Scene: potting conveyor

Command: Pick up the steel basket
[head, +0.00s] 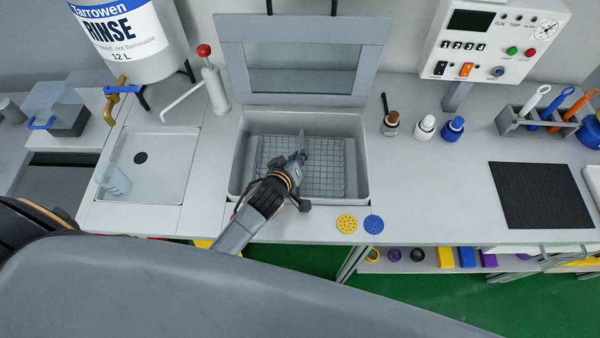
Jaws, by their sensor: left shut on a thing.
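The steel basket (327,180) is a wire-mesh basket with an upright divider or handle piece in its middle. It sits inside the grey rectangular basin (358,122) at the centre of the bench. My left gripper (301,157) reaches into the basin from the front and is shut on the basket's upright middle piece. The gripper and wrist hide the left front part of the basket. I cannot tell whether the basket touches the basin floor. My right gripper is not in view.
The basin's windowed lid (303,60) stands open behind it. A hand pump (214,85) and a sink (150,165) are at left. Yellow (346,223) and blue (373,224) discs lie at the front edge. Bottles (424,127) stand right. A black mat (540,195) lies farther right.

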